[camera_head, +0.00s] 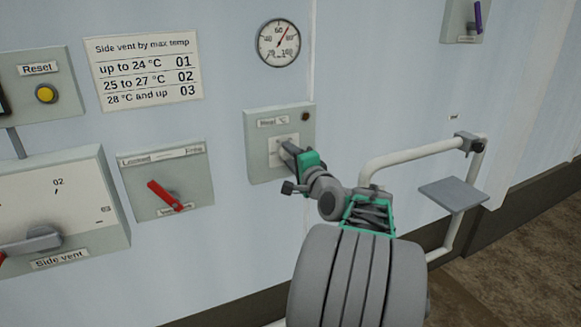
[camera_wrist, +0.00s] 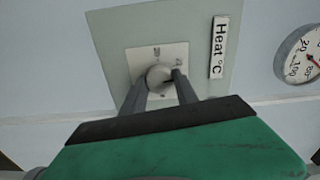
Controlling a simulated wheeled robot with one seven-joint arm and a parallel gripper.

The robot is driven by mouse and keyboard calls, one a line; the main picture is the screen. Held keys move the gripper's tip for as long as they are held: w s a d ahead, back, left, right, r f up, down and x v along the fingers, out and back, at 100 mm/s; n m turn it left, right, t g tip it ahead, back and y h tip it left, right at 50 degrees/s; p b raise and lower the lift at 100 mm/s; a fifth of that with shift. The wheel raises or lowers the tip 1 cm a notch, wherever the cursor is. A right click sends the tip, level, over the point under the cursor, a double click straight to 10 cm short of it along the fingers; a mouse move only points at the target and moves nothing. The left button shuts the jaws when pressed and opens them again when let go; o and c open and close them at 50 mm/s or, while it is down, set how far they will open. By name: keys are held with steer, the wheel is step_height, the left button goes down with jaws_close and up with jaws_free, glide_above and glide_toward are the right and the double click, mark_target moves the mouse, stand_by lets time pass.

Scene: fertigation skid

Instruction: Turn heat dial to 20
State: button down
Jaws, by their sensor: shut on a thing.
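The heat dial is a small round grey knob (camera_wrist: 159,76) on a pale square plate, on a grey-green panel (camera_head: 256,164) labelled "Heat °C". In the wrist view my gripper (camera_wrist: 164,84) has its two fingers on either side of the knob, shut on it. In the head view my gripper (camera_head: 289,150) reaches the panel from the lower right and hides most of the knob. Marks on the plate (camera_wrist: 146,52) are too small and blurred to read, so the dial's setting cannot be told.
A round gauge (camera_head: 278,43) hangs above the panel. Left are a red-handled switch (camera_head: 165,194), the side vent box (camera_head: 83,212), a reset button (camera_head: 46,93) and a vent chart (camera_head: 143,72). A white pipe (camera_head: 415,156) and grey plate (camera_head: 454,194) stand out at right.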

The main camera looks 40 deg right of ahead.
steer(key=n+b, duration=0.3)
steer(key=b, duration=0.1)
steer(key=shift+f+n, duration=0.35)
steer(key=shift+n, duration=0.05)
steer(key=n+b, duration=0.4)
steer(key=b, duration=0.2)
steer(key=n+b, duration=0.4)
steer(key=b, duration=0.1)
steer(key=shift+a+r+n, duration=0.1)
steer(key=shift+r+n, duration=0.05)
steer(key=shift+n, duration=0.25)
steer(key=shift+r+n+b, duration=0.2)
steer(key=shift+n+b, duration=1.4)
steer(key=shift+n, duration=0.3)
steer(key=c, duration=0.9)
jaws_free()
steer(key=shift+r, duration=0.1)
steer(key=shift+c, duration=0.2)
steer(key=shift+s, duration=0.1)
